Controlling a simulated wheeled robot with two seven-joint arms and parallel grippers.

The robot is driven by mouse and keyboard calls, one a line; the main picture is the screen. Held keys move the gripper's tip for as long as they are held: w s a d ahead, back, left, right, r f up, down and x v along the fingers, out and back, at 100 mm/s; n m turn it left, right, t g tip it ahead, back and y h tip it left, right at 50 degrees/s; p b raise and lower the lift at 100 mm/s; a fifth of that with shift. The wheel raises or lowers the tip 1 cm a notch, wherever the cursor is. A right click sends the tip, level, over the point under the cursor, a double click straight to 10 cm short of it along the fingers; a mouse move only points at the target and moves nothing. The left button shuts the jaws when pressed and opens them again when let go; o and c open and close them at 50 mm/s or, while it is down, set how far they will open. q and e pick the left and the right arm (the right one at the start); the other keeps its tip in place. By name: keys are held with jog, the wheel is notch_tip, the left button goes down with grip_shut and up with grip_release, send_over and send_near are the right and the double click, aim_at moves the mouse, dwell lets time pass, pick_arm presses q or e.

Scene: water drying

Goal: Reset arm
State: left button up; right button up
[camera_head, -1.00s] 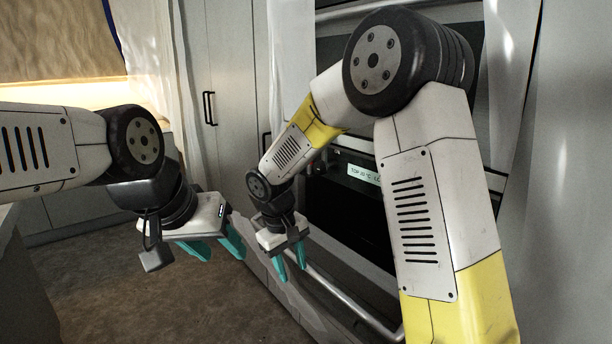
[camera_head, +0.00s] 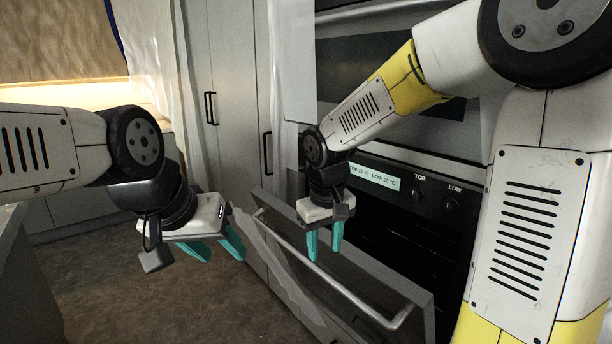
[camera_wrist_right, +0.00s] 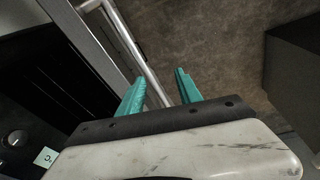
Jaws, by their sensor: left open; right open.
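My left gripper (camera_head: 216,252) has teal fingers. It is open and empty above the brown floor at the left. My right gripper (camera_head: 325,250) is open and empty, its teal fingers pointing down above the open oven door (camera_head: 408,298). In the right wrist view both fingers (camera_wrist_right: 158,82) are apart with nothing between them. The door's metal handle bar (camera_head: 335,282) runs beside the right gripper. I cannot tell whether the fingers touch the door.
The oven's control panel (camera_head: 432,192) has knobs and a lit display. Grey cabinets (camera_head: 225,110) stand behind. A grey counter side (camera_head: 22,290) is at the far left. Open floor (camera_head: 130,295) lies between.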

jog(key=s+d+r+m+t+y, duration=0.1)
jog(key=s+d+r+m+t, duration=0.1)
jog(key=s+d+r, duration=0.2)
jog(key=s+d+r+m+t+y, duration=0.1)
jog(key=s+d+r, duration=0.3)
jog(key=s, duration=0.6)
jog(key=shift+d+r+m+t, duration=0.35)
jog(key=shift+d+m+t, duration=0.15)
jog(key=shift+d+m, duration=0.45)
jog(key=shift+d, duration=0.15)
dwell(0.3)
